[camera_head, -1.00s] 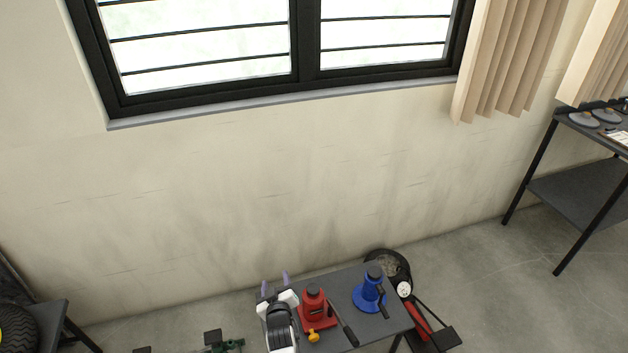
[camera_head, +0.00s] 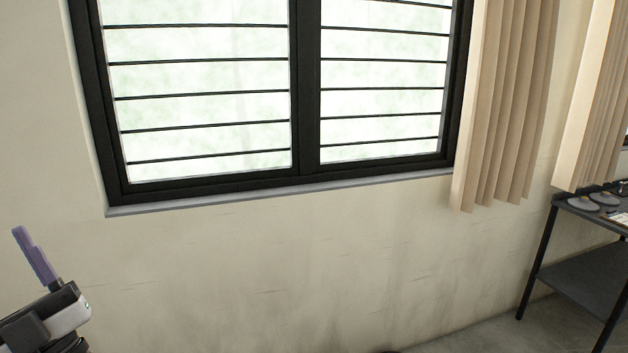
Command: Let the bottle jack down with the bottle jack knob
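My gripper (camera_head: 24,238) is at the lower left, raised in front of the bare wall, with its purple fingers pointing up and to the left. The fingers overlap from this side, so I cannot tell whether they are apart or together. I see nothing held at the visible fingertips. The bottle jack and its knob are out of view, below the picture's lower edge.
A barred window (camera_head: 300,95) with a grey sill fills the upper wall. Beige curtains (camera_head: 505,105) hang at the right. A dark metal table (camera_head: 585,275) with a lower shelf stands at the right. The wall around my gripper is clear.

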